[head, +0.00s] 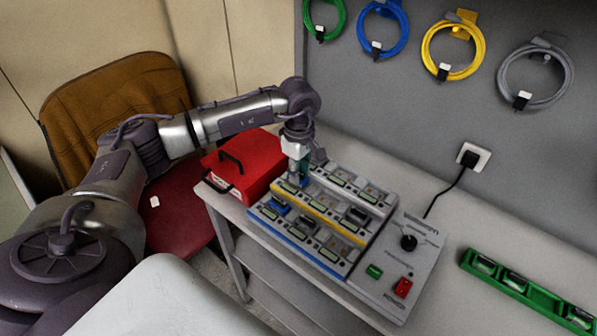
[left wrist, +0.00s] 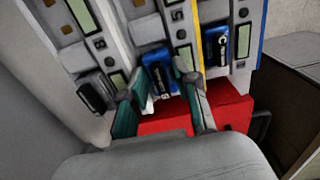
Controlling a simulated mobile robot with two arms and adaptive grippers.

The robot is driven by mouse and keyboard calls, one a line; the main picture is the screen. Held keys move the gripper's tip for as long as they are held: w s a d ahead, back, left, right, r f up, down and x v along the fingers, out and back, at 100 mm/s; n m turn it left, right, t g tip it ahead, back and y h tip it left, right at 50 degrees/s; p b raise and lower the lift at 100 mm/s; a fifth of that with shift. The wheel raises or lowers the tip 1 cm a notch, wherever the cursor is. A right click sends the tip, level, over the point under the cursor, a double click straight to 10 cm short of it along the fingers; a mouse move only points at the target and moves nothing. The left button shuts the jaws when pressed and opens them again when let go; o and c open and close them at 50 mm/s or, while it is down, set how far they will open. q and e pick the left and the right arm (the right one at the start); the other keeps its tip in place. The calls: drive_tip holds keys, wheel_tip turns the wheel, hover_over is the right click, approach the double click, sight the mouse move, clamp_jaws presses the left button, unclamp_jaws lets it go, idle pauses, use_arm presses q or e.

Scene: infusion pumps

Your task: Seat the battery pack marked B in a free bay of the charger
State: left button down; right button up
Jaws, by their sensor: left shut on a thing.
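The grey charger (head: 316,258) stands on the table with three stepped rows of bays. My left gripper (head: 297,177) points down at the far-left end of its middle row. In the left wrist view the fingers (left wrist: 159,72) are shut on a blue battery pack (left wrist: 159,80), which sits at or in a bay there; its letter is too small to read surely. I cannot tell whether it is fully down. A blue pack marked C (left wrist: 215,45) is in the neighbouring row. A dark pack (left wrist: 94,92) is in the row on the other side. My right gripper is not in view.
A red case (head: 240,163) stands close behind my gripper. The charger's control panel (head: 405,262) has a knob and red and green switches. A green rack (head: 530,290) with dark packs lies at the right. Bare tabletop (head: 450,225) lies between them.

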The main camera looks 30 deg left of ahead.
use_arm(q)
drive_tip(key=shift+s+d+f, duration=0.15)
drive_tip(key=shift+s+f, duration=0.1)
drive_tip(key=shift+f, duration=0.35)
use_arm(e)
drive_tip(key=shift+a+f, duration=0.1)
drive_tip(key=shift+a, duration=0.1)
use_arm(q)
drive_tip(key=c, duration=1.1)
unclamp_jaws()
drive_tip(key=shift+f, duration=0.1)
drive_tip(key=o, duration=0.3)
drive_tip(key=shift+w, duration=0.3)
drive_tip(key=shift+o, duration=0.2)
drive_tip(key=shift+w, duration=0.1)
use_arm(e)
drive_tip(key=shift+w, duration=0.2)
use_arm(q)
drive_tip(key=shift+w, duration=0.1)
drive_tip(key=shift+r, duration=0.2)
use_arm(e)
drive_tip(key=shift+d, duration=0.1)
use_arm(q)
drive_tip(key=shift+r, duration=4)
